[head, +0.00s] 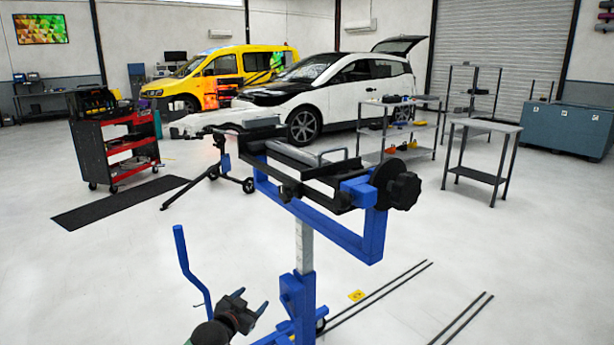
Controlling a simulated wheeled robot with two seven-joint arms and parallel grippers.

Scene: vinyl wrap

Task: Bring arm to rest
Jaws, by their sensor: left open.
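My left gripper (252,300) is at the bottom of the head view, left of the blue stand's post. Its jaws are open, with blue fingertips apart and nothing visible between them. The arm behind it comes in from the bottom edge. My right gripper and right arm are not in the picture.
A blue work stand (346,238) with a black knob and clamp bars stands close in front. A bent blue handle (187,265) rises left of the gripper. Black rods (385,290) lie on the right floor. A red tool cart (90,150), cars and shelves stand farther back.

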